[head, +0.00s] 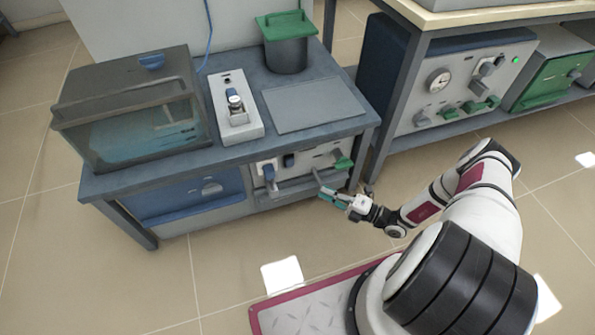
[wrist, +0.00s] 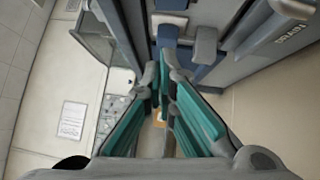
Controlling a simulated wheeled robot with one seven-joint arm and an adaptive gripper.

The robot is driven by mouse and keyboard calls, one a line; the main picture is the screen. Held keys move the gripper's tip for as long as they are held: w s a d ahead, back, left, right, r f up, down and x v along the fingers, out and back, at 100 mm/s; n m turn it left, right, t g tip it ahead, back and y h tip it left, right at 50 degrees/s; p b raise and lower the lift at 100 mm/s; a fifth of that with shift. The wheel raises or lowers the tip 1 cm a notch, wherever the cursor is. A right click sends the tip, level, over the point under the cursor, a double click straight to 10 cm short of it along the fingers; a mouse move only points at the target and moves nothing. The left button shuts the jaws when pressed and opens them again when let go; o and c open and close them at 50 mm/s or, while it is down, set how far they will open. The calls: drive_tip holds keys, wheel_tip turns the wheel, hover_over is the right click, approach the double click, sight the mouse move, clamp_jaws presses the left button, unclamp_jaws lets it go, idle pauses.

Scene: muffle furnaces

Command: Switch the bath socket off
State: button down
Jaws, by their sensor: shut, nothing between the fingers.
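My gripper (head: 324,191) is shut and empty, with its green fingers in front of the light grey control panel (head: 300,163) under the bench top. I cannot tell which of these is the bath socket's switch. In the wrist view the closed fingertips (wrist: 163,72) point toward a blue lever (wrist: 167,36) and a grey lever (wrist: 205,46). Contact cannot be made out.
A glass water bath (head: 135,120) stands on the bench at left, beside a white box with a knob (head: 235,108). A grey pot with a green lid (head: 286,42) stands behind. A second bench (head: 440,20) with a control panel is at right.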

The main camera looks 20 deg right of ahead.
drive_tip(key=w+d+b+x, duration=0.2)
drive_tip(key=b+x, duration=0.1)
drive_tip(key=x, duration=1)
drive_tip(key=shift+r, duration=0.1)
drive_tip(key=shift+w+r+m+g+h+p, duration=0.2)
drive_tip(key=shift+w+m+g+h+p, duration=0.1)
drive_tip(key=shift+m, duration=0.1)
drive_tip(key=v, duration=1.2)
